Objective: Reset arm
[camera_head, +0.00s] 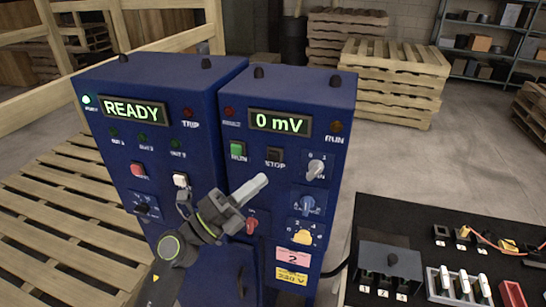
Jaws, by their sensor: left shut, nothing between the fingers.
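My left arm comes in from the lower left, and its left gripper (258,182) is shut and empty in front of the blue cabinets. Its pale fingers point up and right, below the green RUN button (238,150) and black STOP button (274,156). I cannot tell whether it touches the panel. The left cabinet's display (135,110) reads READY, with a green lamp (87,100) lit beside it. The right cabinet's display (280,122) reads 0 mV. A red knob (252,226) shows just beside the gripper. My right gripper is not in view.
A black bench (400,215) with switches, a grey box (390,262) and wires stands at the lower right. Wooden pallets (390,75) and a shelf (490,40) are behind.

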